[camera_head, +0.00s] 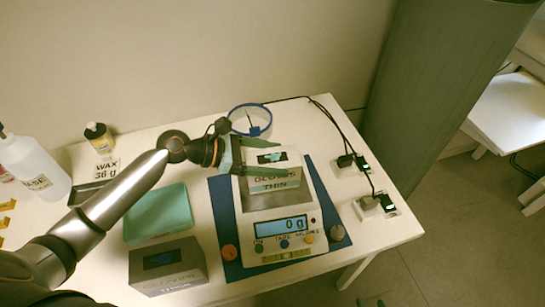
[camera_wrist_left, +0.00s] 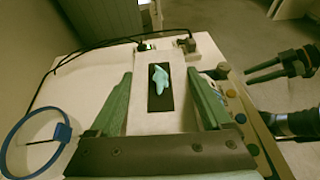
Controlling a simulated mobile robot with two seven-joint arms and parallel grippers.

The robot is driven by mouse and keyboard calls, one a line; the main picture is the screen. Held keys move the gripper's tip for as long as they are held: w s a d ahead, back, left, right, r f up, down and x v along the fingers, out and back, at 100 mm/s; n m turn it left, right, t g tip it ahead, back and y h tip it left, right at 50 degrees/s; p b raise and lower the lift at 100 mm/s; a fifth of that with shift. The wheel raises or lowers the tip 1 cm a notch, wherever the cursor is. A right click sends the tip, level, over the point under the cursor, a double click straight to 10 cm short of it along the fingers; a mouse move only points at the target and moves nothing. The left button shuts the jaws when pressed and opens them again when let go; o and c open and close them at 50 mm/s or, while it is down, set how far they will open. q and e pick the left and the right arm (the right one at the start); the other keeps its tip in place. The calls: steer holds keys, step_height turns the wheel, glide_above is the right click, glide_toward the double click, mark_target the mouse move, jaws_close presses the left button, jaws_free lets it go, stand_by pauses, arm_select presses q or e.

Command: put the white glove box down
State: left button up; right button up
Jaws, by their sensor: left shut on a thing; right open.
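The white glove box (camera_head: 273,180) has a dark slot on top with a blue glove showing. It is over the pan of the white scale (camera_head: 310,215), whose display reads 0 g; I cannot tell whether it touches the pan. My left gripper (camera_head: 273,157) is shut on the box, with one green finger along each side. The left wrist view shows the box (camera_wrist_left: 140,121) between the fingers. My right gripper (camera_wrist_left: 262,73) is open and empty, off the table at the right of the left wrist view; only its tips show at the bottom of the head view (camera_head: 369,302).
The scale stands on a blue mat (camera_head: 222,215). A grey box (camera_head: 168,272) and a teal box (camera_head: 160,213) lie to the left. A blue ring (camera_head: 235,110) is behind. Adapters (camera_head: 367,207) with cables are to the right. Bottles stand far left.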

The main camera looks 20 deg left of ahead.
arm_select(q)
steer(key=shift+f, duration=0.1)
steer(key=o, duration=1.4)
steer(key=shift+s+a+r, duration=0.1)
steer(key=shift+a+r, duration=0.05)
steer(key=shift+r, duration=0.05)
steer(key=v, duration=1.1)
steer(key=shift+s+a, duration=0.2)
steer(key=shift+a, duration=0.1)
steer(key=shift+s, duration=0.1)
